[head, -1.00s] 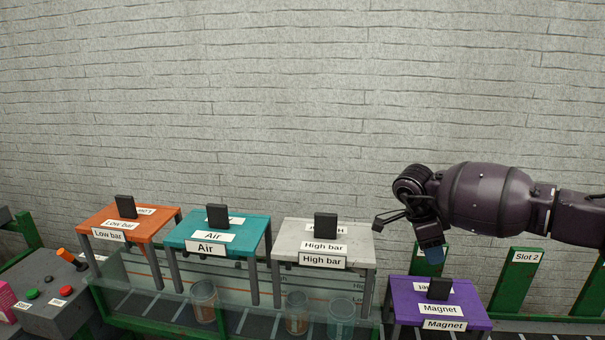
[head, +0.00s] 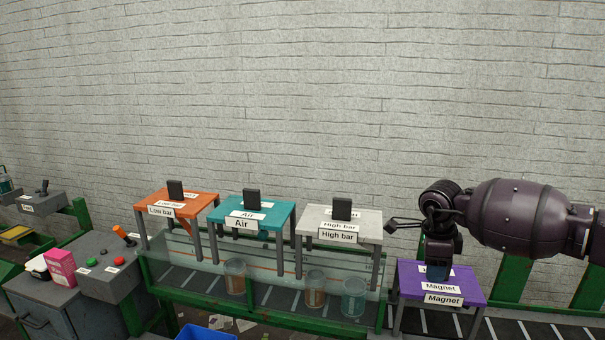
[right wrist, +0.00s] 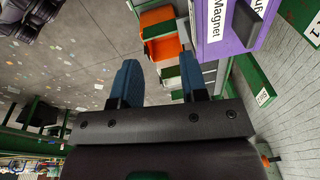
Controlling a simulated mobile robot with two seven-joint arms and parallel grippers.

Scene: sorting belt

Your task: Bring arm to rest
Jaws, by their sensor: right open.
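My right arm comes in from the right in the head view, bent at the wrist. The purple table (right wrist: 216,50) shows there just beyond the right finger. Whether they touch cannot be told. My left gripper is not in view.
Orange Low bar (head: 188,204), teal Air (head: 277,215) and grey High bar (head: 368,222) tables stand along the belt, with glass jars (head: 354,298) below. A control box (head: 108,283) stands at left. An orange bin (right wrist: 163,45) lies beyond the fingers in the wrist view.

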